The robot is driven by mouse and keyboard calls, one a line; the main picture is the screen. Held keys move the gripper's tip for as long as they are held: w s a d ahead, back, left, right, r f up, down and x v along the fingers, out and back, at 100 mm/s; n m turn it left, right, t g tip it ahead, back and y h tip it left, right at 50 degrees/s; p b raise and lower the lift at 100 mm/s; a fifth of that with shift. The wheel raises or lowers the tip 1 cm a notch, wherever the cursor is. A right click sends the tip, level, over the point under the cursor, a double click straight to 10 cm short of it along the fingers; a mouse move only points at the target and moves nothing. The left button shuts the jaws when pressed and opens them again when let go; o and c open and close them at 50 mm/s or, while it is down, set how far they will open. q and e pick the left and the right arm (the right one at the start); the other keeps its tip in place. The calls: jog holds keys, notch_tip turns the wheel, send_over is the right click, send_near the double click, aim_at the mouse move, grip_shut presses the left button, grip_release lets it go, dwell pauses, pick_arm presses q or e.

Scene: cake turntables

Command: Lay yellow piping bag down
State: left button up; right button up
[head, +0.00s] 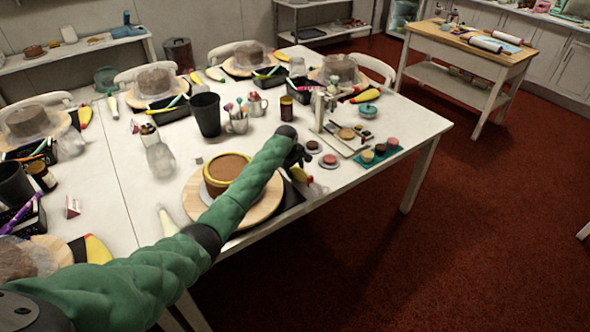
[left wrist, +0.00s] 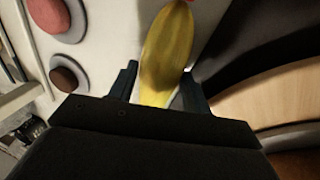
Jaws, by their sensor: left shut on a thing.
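The yellow piping bag (left wrist: 166,60) is between the two fingers of my left gripper (left wrist: 165,88) in the left wrist view. The gripper is shut on it, and a bit of red shows at the bag's far end. In the head view my left gripper (head: 296,156) is at the right side of the wooden turntable, and a small part of the yellow bag (head: 300,174) shows below it. My forearm hides part of the turntable. I cannot tell whether the bag touches the table. My right gripper is not in view.
A cake with a yellow band (head: 222,181) stands on the wooden turntable (head: 195,196). Right of the gripper are small round pieces and a teal tray (head: 378,158). A black cup (head: 206,114) and a metal stand (head: 320,108) are behind. The table's front edge is close by.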

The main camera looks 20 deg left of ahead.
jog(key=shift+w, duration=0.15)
pick_arm(q)
jog(key=shift+f, duration=0.25)
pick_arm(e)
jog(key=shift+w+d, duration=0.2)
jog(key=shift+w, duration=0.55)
pick_arm(q)
jog(key=shift+f, duration=0.15)
jog(key=o, duration=0.7)
jog(key=shift+o, duration=0.2)
jog(key=shift+f, duration=0.1)
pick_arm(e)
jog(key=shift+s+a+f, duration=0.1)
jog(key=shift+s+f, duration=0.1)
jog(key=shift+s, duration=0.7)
